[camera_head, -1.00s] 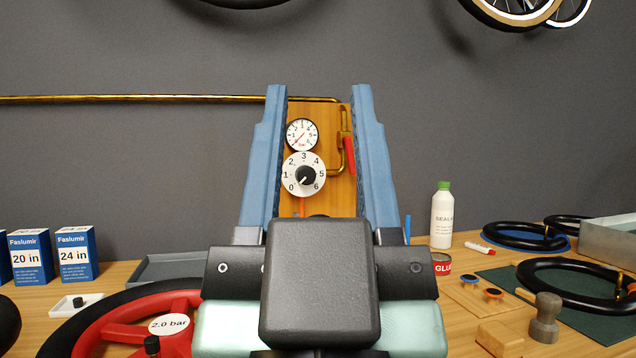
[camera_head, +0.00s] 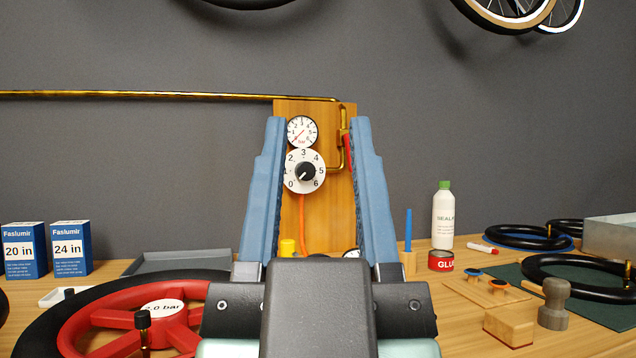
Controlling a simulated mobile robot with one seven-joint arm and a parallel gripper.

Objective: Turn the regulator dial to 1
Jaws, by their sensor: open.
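The regulator dial (camera_head: 291,168) is a white disc numbered 0 to 6 on a wooden board on the wall. Its black knob (camera_head: 306,172) has a white pointer mark aimed down and left, toward the 0. Just above it is a small pressure gauge (camera_head: 302,131) with its red needle toward the low end. My gripper (camera_head: 318,121) is open and empty. Its two blue fingers point up at the board, with the dial seen between them, nearer the left finger. The left finger slightly overlaps the disc's left edge in the picture. The fingers do not appear to touch the knob.
A brass pipe (camera_head: 160,95) runs along the wall to the board (camera_head: 330,225). A red valve handle (camera_head: 347,141) is partly hidden behind my right finger. An orange hose (camera_head: 303,215) hangs below the dial. The bench holds a red wheel (camera_head: 90,318), a sealant bottle (camera_head: 442,220) and a glue tin (camera_head: 441,261).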

